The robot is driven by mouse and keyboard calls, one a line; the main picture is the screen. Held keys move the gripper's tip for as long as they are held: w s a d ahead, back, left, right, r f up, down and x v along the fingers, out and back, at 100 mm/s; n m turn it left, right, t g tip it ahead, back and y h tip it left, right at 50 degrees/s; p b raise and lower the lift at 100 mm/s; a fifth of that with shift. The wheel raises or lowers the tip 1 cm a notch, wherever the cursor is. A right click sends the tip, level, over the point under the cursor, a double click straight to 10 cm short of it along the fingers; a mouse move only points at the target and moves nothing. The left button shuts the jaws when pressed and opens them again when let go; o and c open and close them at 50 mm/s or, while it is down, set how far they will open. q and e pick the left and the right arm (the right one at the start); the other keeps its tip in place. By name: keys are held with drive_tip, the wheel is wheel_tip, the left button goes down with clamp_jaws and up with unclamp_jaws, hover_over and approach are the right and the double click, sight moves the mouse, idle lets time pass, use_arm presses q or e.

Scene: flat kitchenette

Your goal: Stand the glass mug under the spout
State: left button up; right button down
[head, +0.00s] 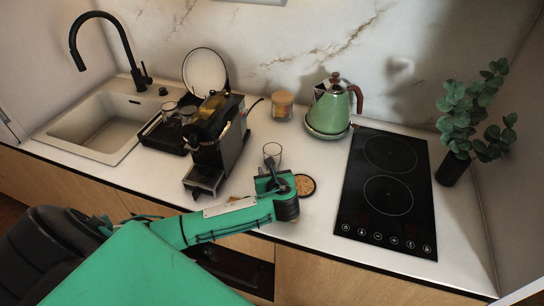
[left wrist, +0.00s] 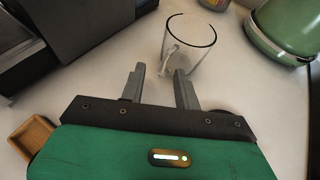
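The clear glass mug (head: 272,152) stands upright on the counter to the right of the black coffee machine (head: 230,150). In the left wrist view the mug (left wrist: 200,42) is just beyond my fingertips, its handle facing my gripper. My left gripper (head: 268,174) is on the near side of the mug. In the left wrist view the left gripper (left wrist: 160,72) has its two fingers apart with nothing between them. The machine's drip tray (head: 203,179) is bare; its spout is hard to make out from above. My right gripper is not in view.
A green kettle (head: 330,108) and a lidded jar (head: 282,104) stand behind. A black hob (head: 385,190) is at the right. A dark rack with glasses (head: 168,132) and a sink (head: 95,125) are at the left.

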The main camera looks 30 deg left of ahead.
use_arm(q)
clamp_jaws()
drive_tip(key=shift+r, duration=0.1)
idle(0.3)
